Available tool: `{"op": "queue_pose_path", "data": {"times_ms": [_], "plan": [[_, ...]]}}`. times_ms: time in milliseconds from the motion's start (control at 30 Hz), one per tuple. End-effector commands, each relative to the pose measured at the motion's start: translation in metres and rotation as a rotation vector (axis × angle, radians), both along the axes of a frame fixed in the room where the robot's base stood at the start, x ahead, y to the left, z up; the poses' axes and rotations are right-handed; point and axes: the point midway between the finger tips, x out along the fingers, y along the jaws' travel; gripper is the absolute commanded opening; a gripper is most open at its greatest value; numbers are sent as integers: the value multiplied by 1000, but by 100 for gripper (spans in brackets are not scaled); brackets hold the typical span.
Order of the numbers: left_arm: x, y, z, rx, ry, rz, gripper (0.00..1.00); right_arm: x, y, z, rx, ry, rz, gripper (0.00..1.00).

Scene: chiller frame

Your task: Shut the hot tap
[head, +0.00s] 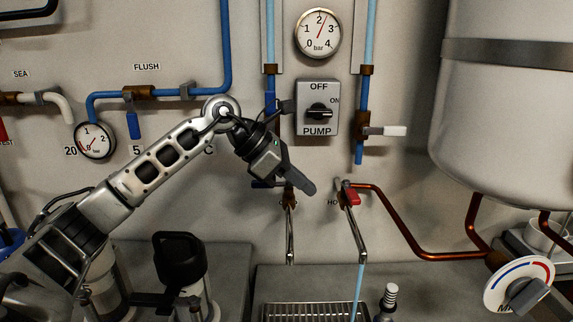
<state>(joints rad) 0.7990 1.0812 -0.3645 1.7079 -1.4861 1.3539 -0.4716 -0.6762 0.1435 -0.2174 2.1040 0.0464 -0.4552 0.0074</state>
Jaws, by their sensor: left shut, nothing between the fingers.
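The hot tap (351,196) is on the wall right of centre, marked by a partly hidden "HO" label. It has a red handle and a long metal spout slanting down to the right. A pale blue stream of water (358,292) runs from its spout. My left gripper (307,188) is shut and empty. In the picture its fingertips are just left of the red handle, with a small gap. They overlap the top of a second tap (290,198), whose handle is mostly hidden. No water shows under that tap. My right gripper is not in view.
A metal drain grate (312,310) lies under the taps. A copper pipe (400,235) runs right from the hot tap below a large tank (505,120). The pump switch (317,108) and a white-handled valve (385,131) are above. A round mixer dial (519,284) is at lower right.

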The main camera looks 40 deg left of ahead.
Motion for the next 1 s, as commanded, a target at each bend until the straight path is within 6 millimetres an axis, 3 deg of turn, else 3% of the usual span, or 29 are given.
{"op": "queue_pose_path", "data": {"times_ms": [100,333,1000], "plan": [[12,-15,-15,-3,2,-2,0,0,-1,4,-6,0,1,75],[32,-39,-14,-3,-2,-1,0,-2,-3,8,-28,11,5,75],[41,-53,-16,-2,-1,7,0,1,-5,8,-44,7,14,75]]}}
